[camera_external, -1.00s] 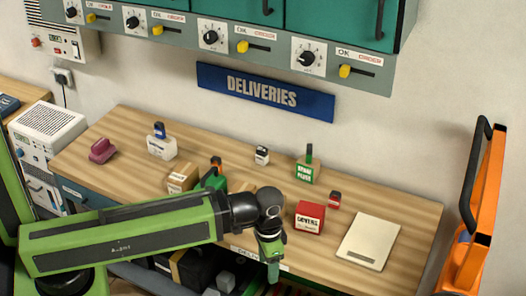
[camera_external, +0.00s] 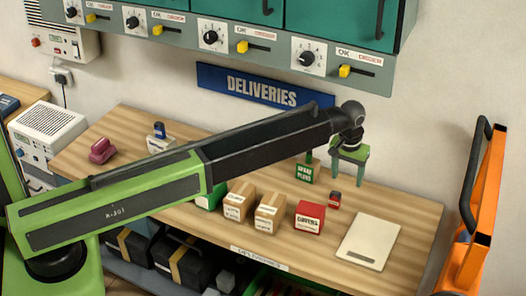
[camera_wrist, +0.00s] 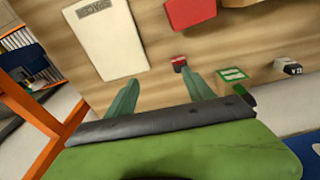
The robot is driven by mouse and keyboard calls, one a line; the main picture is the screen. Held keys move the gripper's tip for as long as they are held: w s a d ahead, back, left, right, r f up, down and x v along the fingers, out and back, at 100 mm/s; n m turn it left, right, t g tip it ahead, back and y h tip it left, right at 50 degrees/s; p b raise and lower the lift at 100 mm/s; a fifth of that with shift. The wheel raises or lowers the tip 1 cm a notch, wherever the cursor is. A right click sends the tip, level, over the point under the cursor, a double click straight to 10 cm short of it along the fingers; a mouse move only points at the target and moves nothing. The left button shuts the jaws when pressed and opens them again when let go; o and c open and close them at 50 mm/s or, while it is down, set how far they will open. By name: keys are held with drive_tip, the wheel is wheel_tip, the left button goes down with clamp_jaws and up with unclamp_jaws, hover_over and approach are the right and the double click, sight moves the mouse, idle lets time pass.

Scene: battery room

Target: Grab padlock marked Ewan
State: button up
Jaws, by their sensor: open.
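I cannot read the name Ewan anywhere, so I cannot tell which thing is the padlock marked Ewan. A small red item with a dark part and a pale label (camera_external: 334,201) stands on the bench, and it also shows in the wrist view (camera_wrist: 179,65). My gripper (camera_external: 349,175) is open and empty above the back right of the bench. A small white item with a dark top (camera_wrist: 288,67) lies farther right there.
A red box (camera_external: 310,217), a green box (camera_external: 306,173) and two cardboard boxes (camera_external: 269,214) stand close by on the bench (camera_external: 410,220). A pale flat panel (camera_external: 369,241) lies at the right. The wall with the Deliveries sign (camera_external: 225,82) is behind; an orange frame (camera_external: 481,205) stands right.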

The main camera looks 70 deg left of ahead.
wheel_tip(320, 180, up, 3)
drive_tip(key=p, duration=0.1)
hover_over(336, 193)
drive_tip(key=s+d, duration=0.1)
drive_tip(key=shift+n, duration=0.3)
drive_tip(key=f+b, duration=0.8)
drive_tip(key=w+a+f+b, duration=0.1)
drive_tip(key=f+b, duration=0.3)
drive_tip(key=f, duration=0.1)
drive_tip(key=shift+f+b, duration=0.1)
drive_tip(key=shift+b, duration=0.2)
drive_tip(key=f+b, duration=0.5)
drive_tip(key=shift+w+a, duration=0.1)
drive_tip(key=shift+a, duration=0.1)
drive_tip(key=shift+r, duration=0.15)
clamp_jaws()
